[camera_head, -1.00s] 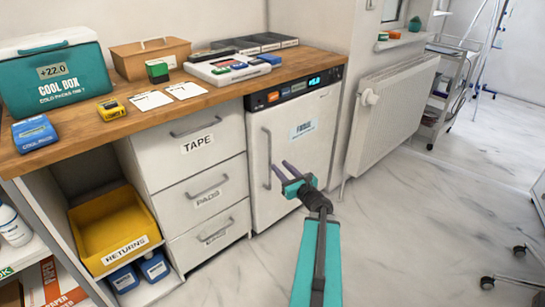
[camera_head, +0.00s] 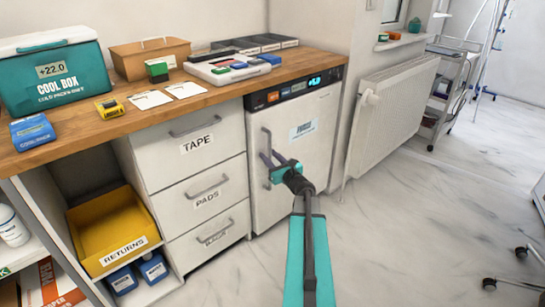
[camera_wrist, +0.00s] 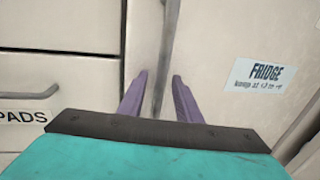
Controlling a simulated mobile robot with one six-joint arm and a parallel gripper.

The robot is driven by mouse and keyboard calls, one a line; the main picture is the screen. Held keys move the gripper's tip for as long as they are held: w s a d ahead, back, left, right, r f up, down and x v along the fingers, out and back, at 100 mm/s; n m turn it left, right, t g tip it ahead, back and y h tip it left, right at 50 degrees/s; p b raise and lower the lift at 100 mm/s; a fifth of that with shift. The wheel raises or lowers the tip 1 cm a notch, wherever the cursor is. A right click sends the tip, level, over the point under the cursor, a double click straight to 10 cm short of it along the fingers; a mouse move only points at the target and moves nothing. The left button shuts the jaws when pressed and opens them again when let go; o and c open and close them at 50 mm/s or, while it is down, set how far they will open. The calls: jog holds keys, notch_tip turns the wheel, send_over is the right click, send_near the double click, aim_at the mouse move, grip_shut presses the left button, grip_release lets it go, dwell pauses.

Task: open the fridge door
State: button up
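The fridge (camera_head: 305,160) is a white unit under the right end of the counter, with a dark display strip on top and a label; its door is shut. Its vertical grey handle (camera_head: 267,150) is on the left side of the door. My gripper (camera_head: 268,157) is at the handle, its purple fingers pointing at the door. In the wrist view the handle (camera_wrist: 168,50) runs down between the two purple fingers (camera_wrist: 160,98), which are apart with gaps on both sides. The fridge label (camera_wrist: 264,76) shows at the right.
Drawers labelled tape (camera_head: 197,143) and pads stand left of the fridge. A radiator (camera_head: 393,108) is on the wall to the right. The wooden counter (camera_head: 90,128) holds a cool box (camera_head: 55,80) and several small items.

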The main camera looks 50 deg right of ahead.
jog(key=shift+c, duration=0.4)
grip_shut()
